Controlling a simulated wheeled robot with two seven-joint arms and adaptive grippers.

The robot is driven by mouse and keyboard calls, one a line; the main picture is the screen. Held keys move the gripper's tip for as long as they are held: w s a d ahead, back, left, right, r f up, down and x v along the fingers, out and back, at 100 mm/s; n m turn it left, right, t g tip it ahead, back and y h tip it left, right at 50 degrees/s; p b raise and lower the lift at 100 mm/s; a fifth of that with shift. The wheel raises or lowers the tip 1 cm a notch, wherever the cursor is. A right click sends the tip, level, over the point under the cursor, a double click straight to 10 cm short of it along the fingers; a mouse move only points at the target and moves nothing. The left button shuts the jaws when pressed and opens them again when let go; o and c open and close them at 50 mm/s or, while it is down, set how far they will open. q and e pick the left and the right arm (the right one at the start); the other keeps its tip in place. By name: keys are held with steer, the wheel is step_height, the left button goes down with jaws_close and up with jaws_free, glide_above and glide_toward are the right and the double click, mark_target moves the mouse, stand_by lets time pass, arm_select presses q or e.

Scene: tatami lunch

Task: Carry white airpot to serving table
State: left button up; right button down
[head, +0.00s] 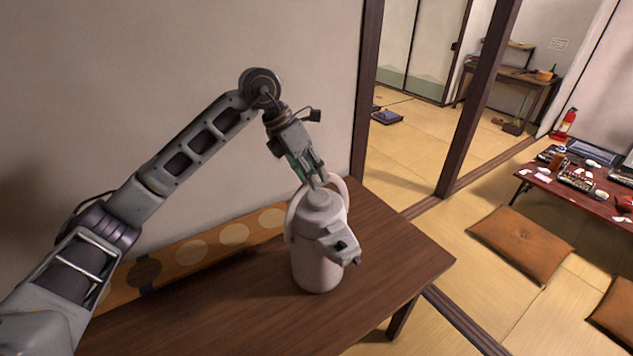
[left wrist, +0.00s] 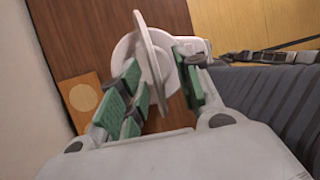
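The white airpot (head: 318,245) stands upright on the brown wooden table, its spout facing right and its carrying handle raised. My left gripper (head: 314,181) is above the airpot at the top of the handle. In the left wrist view, the airpot's handle (left wrist: 152,55) passes between the green-padded fingers of the left gripper (left wrist: 160,85). The fingers are apart, with a visible gap between the handle and the right-hand finger. The left-hand finger is close to the handle; contact is unclear. My right gripper is not in view. A low red-brown table (head: 545,189) with lunch boxes stands at the right.
The wooden table (head: 235,318) has a long board with pale discs (head: 190,250) along the wall. A dark post (head: 478,100) stands beyond it. Orange cushions (head: 521,243) lie on the tatami. A fire extinguisher (head: 564,124) stands near the low table.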

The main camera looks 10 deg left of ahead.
arm_select(q)
steer(key=v, duration=0.8)
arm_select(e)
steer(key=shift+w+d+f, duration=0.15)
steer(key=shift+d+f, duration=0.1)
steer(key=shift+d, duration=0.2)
arm_select(q)
steer(key=shift+r, duration=0.1)
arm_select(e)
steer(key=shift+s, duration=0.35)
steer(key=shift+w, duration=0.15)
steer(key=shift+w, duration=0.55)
